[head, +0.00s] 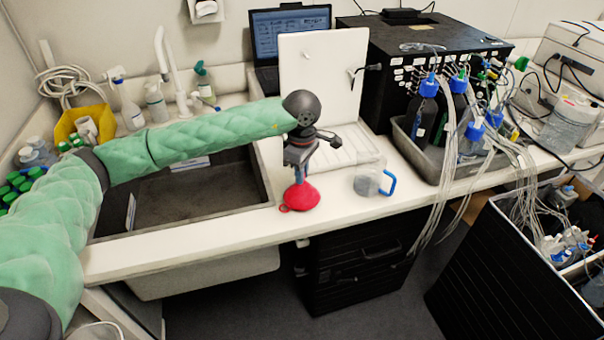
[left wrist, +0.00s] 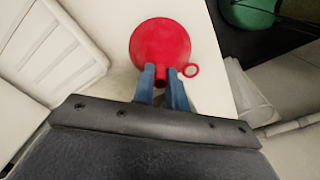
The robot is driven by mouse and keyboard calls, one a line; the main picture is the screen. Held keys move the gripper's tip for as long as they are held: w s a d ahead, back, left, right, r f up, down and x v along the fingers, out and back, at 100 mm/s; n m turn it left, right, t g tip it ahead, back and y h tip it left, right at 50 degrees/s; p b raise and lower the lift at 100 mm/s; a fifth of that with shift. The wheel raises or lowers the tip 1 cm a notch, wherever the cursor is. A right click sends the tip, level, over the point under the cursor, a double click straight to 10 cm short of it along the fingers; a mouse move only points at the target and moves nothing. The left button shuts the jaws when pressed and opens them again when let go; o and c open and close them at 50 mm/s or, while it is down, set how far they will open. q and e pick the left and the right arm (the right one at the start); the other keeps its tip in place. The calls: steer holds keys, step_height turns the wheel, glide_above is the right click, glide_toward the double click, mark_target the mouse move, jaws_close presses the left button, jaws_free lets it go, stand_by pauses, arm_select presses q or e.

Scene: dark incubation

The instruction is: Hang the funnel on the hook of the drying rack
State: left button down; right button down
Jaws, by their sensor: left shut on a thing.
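The red funnel (head: 301,196) is wide end down at the counter's front edge, with a small ring at its rim. It also shows in the left wrist view (left wrist: 160,42). My left gripper (head: 299,178) is above it, pointing down, its blue fingers (left wrist: 163,75) shut on the funnel's narrow spout. I cannot tell whether the funnel touches the counter. The white drying rack (head: 318,72) stands upright behind, with a ribbed tray (head: 345,148) at its foot. A dark hook (head: 366,69) sticks out at its right side. My right gripper is not in view.
A clear jug with a blue handle (head: 370,180) stands right of the funnel. The sink (head: 170,205) lies to the left. A grey tray (head: 440,165) of tubed bottles and a black box (head: 400,45) are at the right. A laptop (head: 290,35) stands behind the rack.

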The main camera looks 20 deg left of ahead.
arm_select(q)
steer(key=shift+f, duration=0.7)
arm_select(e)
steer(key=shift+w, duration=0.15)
arm_select(q)
steer(key=c, duration=1.4)
jaws_free()
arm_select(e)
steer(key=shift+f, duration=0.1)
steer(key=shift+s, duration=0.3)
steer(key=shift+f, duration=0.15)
